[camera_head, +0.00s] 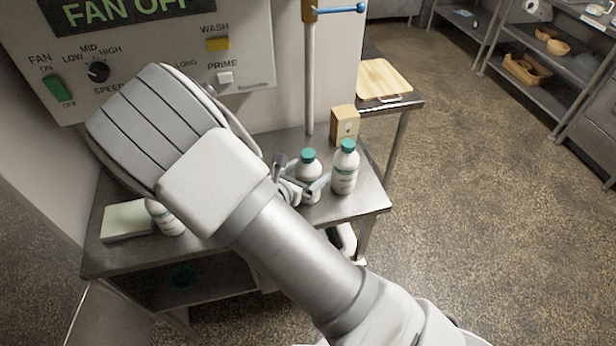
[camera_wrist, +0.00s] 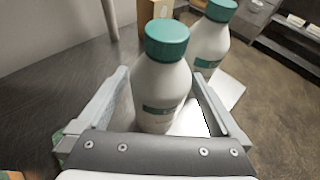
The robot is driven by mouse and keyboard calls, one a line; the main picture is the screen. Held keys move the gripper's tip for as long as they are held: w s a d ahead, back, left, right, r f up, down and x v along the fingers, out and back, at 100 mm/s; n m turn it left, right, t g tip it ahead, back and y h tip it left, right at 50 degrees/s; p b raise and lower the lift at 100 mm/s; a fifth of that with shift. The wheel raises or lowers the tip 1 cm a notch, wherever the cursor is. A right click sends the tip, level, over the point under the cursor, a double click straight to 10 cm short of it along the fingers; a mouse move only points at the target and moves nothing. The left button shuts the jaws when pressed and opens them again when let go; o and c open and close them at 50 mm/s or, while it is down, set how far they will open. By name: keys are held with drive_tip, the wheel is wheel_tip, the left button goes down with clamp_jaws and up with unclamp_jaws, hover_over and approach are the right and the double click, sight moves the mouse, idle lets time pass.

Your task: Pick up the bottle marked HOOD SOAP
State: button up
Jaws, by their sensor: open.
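Three white bottles stand on the steel table, and their labels are too small or hidden to read, so I cannot tell which says HOOD SOAP. One teal-capped bottle (camera_head: 308,162) stands between the spread fingers of my gripper (camera_head: 304,178). In the wrist view this bottle (camera_wrist: 160,72) is upright between the open fingers, with only part of its green label band showing. A second teal-capped bottle (camera_head: 345,168) stands just to its right; it also shows behind in the wrist view (camera_wrist: 213,40). A third bottle (camera_head: 168,220) is at left, partly hidden by my arm.
The steel table (camera_head: 360,202) has a small tan box (camera_head: 344,122) and a vertical pole (camera_head: 309,80) behind the bottles. A pale block (camera_head: 126,221) lies at left. A control panel (camera_head: 140,50) reading FAN OFF hangs above. Shelves stand at far right.

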drive_tip(key=shift+w+d+f, duration=0.1)
drive_tip(key=shift+w, duration=0.1)
clamp_jaws()
idle(0.4)
